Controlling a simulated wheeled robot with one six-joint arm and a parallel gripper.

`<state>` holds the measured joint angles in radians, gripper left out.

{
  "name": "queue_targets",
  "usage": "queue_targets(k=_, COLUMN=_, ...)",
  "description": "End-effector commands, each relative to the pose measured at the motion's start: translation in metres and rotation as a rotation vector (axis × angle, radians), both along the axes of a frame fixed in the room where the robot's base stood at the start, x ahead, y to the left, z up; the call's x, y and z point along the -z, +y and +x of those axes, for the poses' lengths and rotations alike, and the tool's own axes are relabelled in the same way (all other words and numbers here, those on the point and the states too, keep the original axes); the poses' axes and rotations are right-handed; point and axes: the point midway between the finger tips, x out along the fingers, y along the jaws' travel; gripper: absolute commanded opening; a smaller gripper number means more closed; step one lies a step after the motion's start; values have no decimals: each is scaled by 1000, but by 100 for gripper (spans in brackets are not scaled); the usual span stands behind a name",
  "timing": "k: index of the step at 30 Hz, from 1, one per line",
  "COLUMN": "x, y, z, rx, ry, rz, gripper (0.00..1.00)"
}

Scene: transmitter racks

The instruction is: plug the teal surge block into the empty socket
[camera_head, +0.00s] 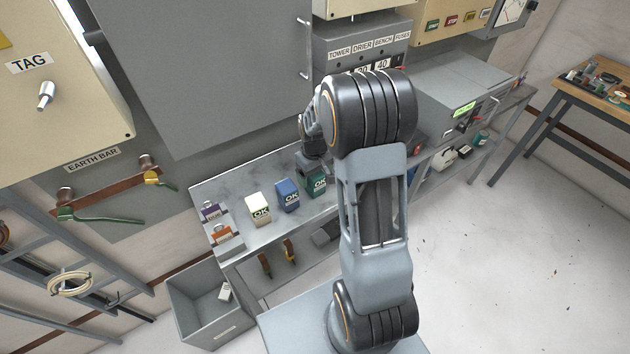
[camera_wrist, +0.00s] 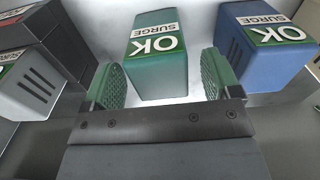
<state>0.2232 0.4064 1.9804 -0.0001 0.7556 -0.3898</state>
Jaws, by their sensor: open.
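In the head view the teal block (camera_head: 317,185) shows partly behind my arm. My gripper (camera_wrist: 163,85) is open, with one green-padded finger on each side of the block's near end. The empty socket cannot be made out in either view.
A blue block (camera_head: 288,195) stands close beside the teal one, and a cream block (camera_head: 258,208) beyond it. Purple (camera_head: 211,211) and orange (camera_head: 221,234) items sit at the shelf's left end. A grey bin (camera_head: 207,306) stands below. A dark block (camera_wrist: 38,42) is left in the wrist view.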

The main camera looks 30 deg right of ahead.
Motion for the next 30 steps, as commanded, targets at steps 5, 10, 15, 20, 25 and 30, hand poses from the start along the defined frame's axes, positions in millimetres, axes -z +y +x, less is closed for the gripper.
queue_targets(k=5, x=16, y=0, z=0, rx=0, ry=0, rz=0, gripper=83)
queue_targets(k=10, x=19, y=0, z=0, rx=0, ry=-1, rz=0, gripper=83)
queue_targets(k=15, x=19, y=0, z=0, rx=0, ry=-1, rz=0, gripper=79)
queue_targets(k=20, x=19, y=0, z=0, rx=0, ry=-1, rz=0, gripper=64)
queue_targets(k=25, x=19, y=0, z=0, rx=0, ry=-1, rz=0, gripper=48)
queue_targets(k=30, x=19, y=0, z=0, rx=0, ry=-1, rz=0, gripper=31)
